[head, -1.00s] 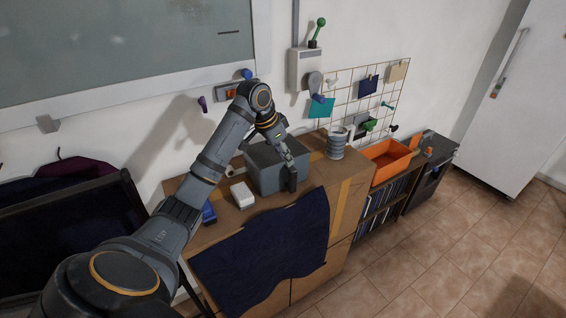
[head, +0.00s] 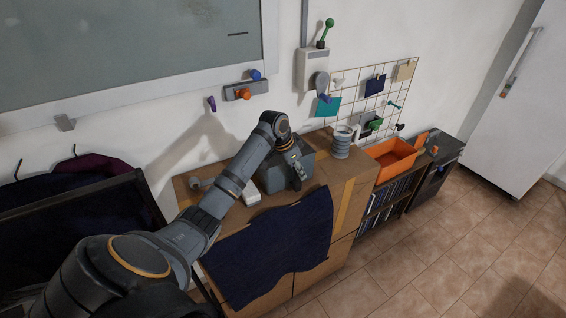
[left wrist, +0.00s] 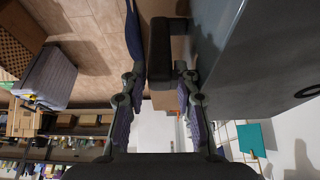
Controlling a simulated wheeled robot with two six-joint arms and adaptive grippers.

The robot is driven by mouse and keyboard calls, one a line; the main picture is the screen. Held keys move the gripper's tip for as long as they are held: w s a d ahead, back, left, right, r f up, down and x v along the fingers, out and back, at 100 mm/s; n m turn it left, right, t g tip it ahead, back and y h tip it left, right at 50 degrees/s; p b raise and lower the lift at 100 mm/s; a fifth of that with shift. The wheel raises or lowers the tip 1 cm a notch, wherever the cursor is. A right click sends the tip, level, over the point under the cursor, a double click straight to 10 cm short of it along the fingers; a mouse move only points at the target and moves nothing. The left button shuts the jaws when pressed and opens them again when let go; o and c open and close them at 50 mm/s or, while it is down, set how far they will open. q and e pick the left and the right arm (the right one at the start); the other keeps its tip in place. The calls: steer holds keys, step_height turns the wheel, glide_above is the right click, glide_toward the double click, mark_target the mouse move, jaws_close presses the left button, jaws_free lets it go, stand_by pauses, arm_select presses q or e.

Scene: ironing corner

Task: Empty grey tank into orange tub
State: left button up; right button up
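The grey tank (head: 308,164) is a box with a dark upright handle (head: 297,178) on its front; it stands on the brown cabinet top. My left gripper (head: 284,143) is over the near side of the tank, and the arm partly hides the tank. In the left wrist view the gripper (left wrist: 161,88) is open. The dark handle (left wrist: 158,50) shows ahead, in line with the gap between its fingers, with the tank wall (left wrist: 245,60) to the right. I cannot tell whether they touch. The orange tub (head: 408,149) stands right of the cabinet on a lower shelf. My right gripper is out of view.
A grey ribbed pot (head: 341,146) stands between tank and tub. A white block (head: 252,197) lies left of the tank. A dark blue cloth (head: 270,250) hangs over the cabinet front. A wire grid (head: 350,95) is on the wall behind. The tiled floor (head: 450,240) is clear.

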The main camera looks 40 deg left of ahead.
arm_select(q)
steer(key=shift+w+f, duration=0.1)
steer(key=shift+f, duration=0.2)
jaws_close()
steer(key=shift+r, duration=0.15)
